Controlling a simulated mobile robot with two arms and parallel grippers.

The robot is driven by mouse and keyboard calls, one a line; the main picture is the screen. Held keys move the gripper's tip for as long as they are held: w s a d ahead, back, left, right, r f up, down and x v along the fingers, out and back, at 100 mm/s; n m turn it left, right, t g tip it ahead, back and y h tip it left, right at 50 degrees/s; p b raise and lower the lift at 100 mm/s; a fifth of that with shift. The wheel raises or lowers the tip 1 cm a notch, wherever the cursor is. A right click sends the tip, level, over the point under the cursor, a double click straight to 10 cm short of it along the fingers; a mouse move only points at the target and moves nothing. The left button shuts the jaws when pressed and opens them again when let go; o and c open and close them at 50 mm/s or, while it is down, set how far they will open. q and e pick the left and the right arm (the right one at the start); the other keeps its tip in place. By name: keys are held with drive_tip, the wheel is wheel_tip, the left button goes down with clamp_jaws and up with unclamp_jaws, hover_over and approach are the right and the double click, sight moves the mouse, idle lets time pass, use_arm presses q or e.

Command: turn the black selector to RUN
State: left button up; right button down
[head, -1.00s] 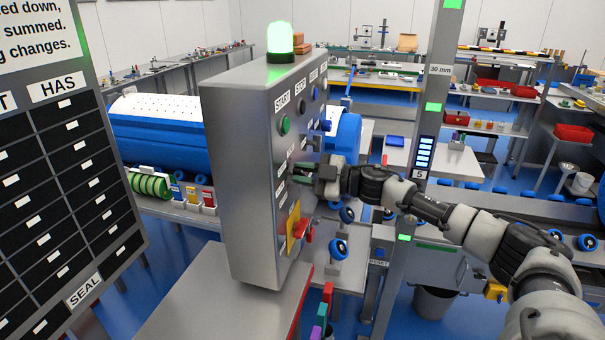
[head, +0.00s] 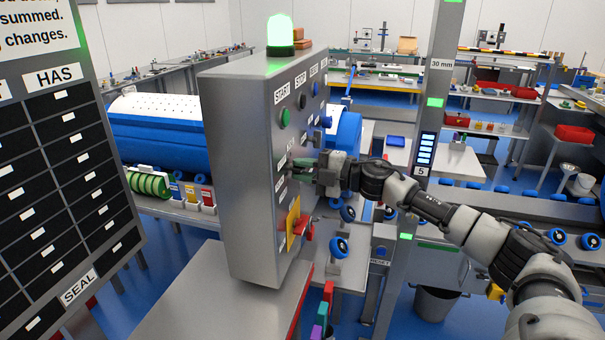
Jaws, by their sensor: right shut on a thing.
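The grey control box (head: 240,180) stands at centre left with its labelled face turned to the right. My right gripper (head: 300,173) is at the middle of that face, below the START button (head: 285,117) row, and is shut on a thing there. The fingers hide the gripped part, which sits where the black selector would be; its pointer and setting cannot be read. The small labels near the fingers are too small to read surely. My left gripper is out of view.
A green lamp (head: 280,32) glows on top of the box. A yellow plate (head: 293,222) with a red handle (head: 306,228) is low on the face, beneath my gripper. A grey post (head: 420,150) stands close to my right arm. A sign board (head: 60,180) fills the left.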

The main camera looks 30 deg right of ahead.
drive_tip(key=shift+f+n+b, duration=0.15)
drive_tip(key=shift+n+b, duration=0.45)
drive_tip(key=shift+n, duration=0.7)
drive_tip(key=c, duration=1.1)
unclamp_jaws()
drive_tip(key=b+v, duration=0.7)
drive_tip(key=v, duration=0.3)
drive_tip(key=shift+s+d, duration=0.25)
drive_tip(key=shift+s, duration=0.05)
